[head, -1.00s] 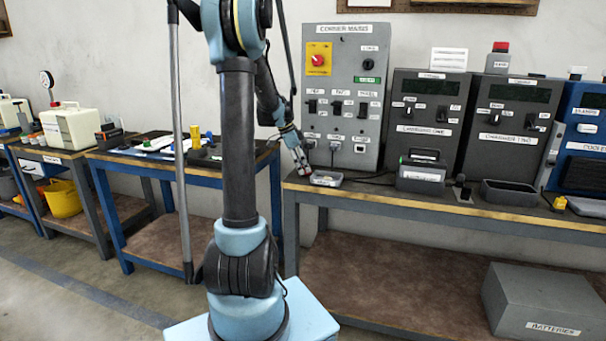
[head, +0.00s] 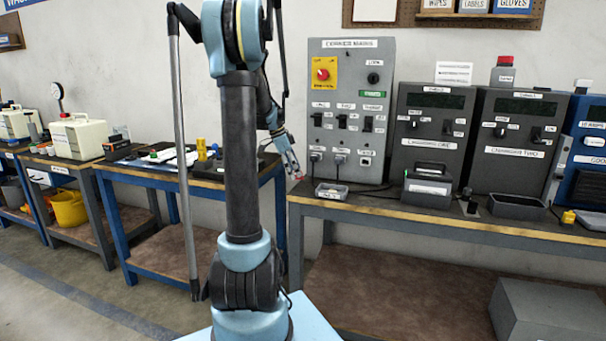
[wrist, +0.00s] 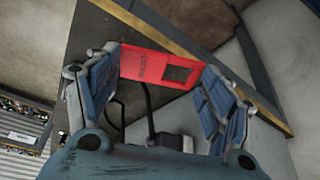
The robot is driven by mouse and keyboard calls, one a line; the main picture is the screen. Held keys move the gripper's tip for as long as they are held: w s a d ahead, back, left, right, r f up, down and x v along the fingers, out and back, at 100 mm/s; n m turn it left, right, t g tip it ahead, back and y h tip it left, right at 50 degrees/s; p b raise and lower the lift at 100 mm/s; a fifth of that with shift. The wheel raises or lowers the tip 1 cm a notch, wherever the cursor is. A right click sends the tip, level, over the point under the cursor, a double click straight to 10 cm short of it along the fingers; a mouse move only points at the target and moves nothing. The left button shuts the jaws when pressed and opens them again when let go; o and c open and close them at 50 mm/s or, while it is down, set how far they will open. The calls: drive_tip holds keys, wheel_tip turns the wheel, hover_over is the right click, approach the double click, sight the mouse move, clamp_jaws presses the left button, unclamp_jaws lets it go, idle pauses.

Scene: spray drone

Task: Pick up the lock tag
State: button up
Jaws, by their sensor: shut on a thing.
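The lock tag (wrist: 158,67) is a flat red tag with dark lettering and a dark square opening, seen in the wrist view. My gripper (wrist: 160,80) is shut on it, with the blue-grey fingers at the tag's left and right ends. In the head view my gripper (head: 294,172) hangs in front of the wall, above and left of a small grey tray (head: 332,194) on the right bench. The tag is too small to make out clearly there.
The right bench (head: 420,222) carries the grey mains panel (head: 348,85), two charger units (head: 428,130), a grey box (head: 428,188) and an open dark tray (head: 517,206). A blue-framed bench (head: 110,215) stands left. Open floor shows at lower left.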

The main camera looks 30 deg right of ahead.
drive_tip(key=w+a, duration=0.5)
drive_tip(key=a, duration=0.6)
drive_tip(key=shift+w+a, duration=0.15)
drive_tip(key=shift+w, duration=0.1)
